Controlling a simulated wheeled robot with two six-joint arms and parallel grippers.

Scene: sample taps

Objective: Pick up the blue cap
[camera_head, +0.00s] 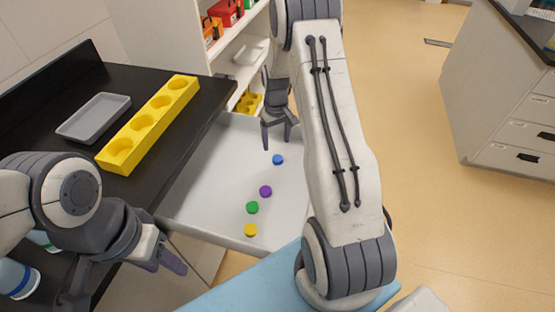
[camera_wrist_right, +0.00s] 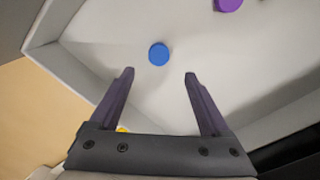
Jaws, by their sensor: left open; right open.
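The blue cap (camera_head: 278,159) lies on the floor of a white open drawer (camera_head: 225,180), at the far end of a row of caps. My right gripper (camera_head: 279,140) is open and empty above the drawer, just behind the blue cap in the head view. In the right wrist view the blue cap (camera_wrist_right: 159,54) lies beyond the open fingertips (camera_wrist_right: 160,74), roughly centred between them and not touched. My left gripper (camera_head: 130,280) is at the lower left, beside the black counter, open and away from the caps.
A purple cap (camera_head: 265,191), a green cap (camera_head: 252,207) and a yellow cap (camera_head: 250,230) lie in the same drawer. A yellow rack with round holes (camera_head: 148,124) and a grey tray (camera_head: 93,117) are on the black counter (camera_head: 62,92). Shelves (camera_head: 238,62) stand behind.

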